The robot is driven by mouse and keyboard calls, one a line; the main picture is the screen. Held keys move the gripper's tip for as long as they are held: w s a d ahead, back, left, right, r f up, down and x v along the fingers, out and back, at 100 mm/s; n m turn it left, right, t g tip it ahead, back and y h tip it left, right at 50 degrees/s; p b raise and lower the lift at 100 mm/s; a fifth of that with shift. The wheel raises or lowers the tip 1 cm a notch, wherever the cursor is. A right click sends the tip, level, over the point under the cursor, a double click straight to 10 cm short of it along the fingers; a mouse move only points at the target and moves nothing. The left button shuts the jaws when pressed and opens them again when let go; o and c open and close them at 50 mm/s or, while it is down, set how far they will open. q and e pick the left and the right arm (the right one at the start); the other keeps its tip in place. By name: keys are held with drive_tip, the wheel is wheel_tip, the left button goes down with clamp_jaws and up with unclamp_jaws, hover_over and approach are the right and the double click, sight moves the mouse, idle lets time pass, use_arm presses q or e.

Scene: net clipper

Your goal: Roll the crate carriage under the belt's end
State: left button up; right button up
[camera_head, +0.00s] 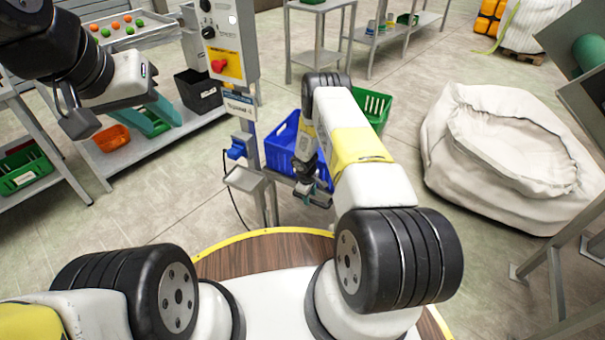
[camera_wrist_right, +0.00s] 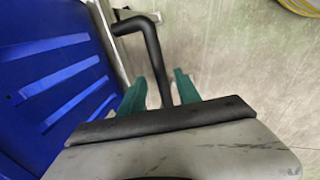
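In the head view my right gripper (camera_head: 315,192) is beside the blue crate.
A control post (camera_head: 230,45) stands just left of the blue crate. A white sack (camera_head: 480,190) is at the right, and an inclined frame with a green roller (camera_head: 590,52) is at the upper right. Shelving (camera_head: 140,148) stands at the left. Floor between crates and sack is clear.

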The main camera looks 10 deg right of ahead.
drive_tip(key=shift+w+d+f, duration=0.1)
drive_tip(key=shift+f, duration=0.6)
clamp_jaws()
drive_tip(key=shift+r, duration=0.1)
idle(0.9)
